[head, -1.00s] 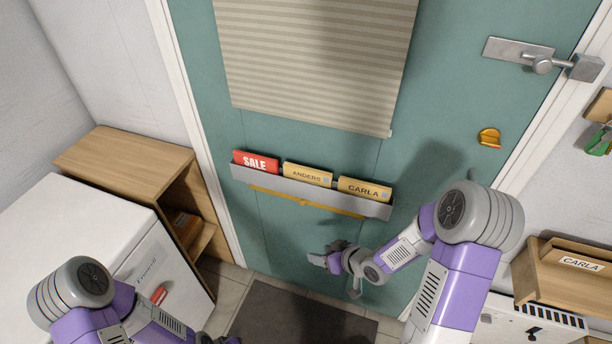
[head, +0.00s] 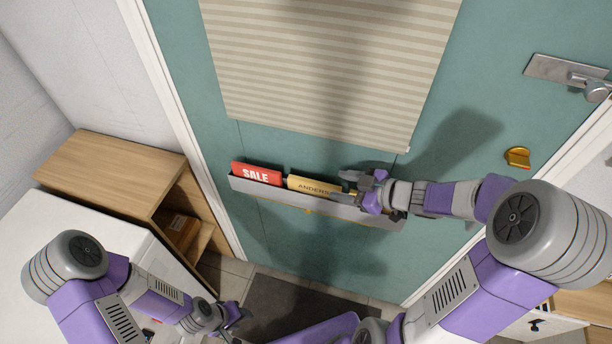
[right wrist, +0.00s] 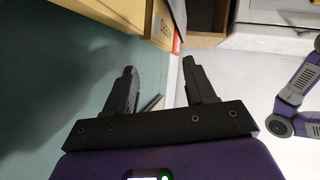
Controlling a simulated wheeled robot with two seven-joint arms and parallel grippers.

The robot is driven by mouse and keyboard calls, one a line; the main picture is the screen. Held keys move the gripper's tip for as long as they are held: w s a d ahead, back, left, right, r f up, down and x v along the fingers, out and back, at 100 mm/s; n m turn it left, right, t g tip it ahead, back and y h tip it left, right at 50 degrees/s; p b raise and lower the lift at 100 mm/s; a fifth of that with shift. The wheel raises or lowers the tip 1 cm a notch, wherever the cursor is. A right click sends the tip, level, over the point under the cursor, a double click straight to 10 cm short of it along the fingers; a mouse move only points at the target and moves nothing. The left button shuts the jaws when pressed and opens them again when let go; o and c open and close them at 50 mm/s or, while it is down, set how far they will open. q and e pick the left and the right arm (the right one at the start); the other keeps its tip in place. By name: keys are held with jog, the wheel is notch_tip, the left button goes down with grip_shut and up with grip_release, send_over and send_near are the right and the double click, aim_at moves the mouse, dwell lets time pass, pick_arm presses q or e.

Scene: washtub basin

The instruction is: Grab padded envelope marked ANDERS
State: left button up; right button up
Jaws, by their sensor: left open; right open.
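The padded envelope marked ANDERS (head: 308,187) is tan and stands in a grey wall rack (head: 262,191) on the teal door, its right end partly covered by my right gripper. My right gripper (head: 345,190) is open and empty at the rack, at the right end of that envelope; I cannot tell whether it touches it. In the right wrist view its fingers (right wrist: 158,68) are spread, with tan envelope surfaces at the upper left, their names unreadable. My left gripper (head: 234,318) is open and low, near the floor mat, away from the rack.
A red SALE envelope (head: 256,174) stands left of ANDERS in the rack. My right gripper and forearm cover the rack's right part. A striped blind (head: 320,70) hangs just above. A wooden shelf unit (head: 110,170) and a white appliance (head: 60,225) stand at left.

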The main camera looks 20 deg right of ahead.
aim_at(318, 184)
jog(key=b+x, duration=0.1)
jog(key=x, duration=0.2)
jog(key=b+x, duration=0.2)
jog(key=x, duration=0.2)
jog(key=shift+s+f, duration=0.2)
jog(key=shift+f, duration=0.05)
jog(key=shift+w, duration=0.15)
jog(key=shift+r, duration=0.1)
jog(key=shift+c, duration=0.5)
grip_shut()
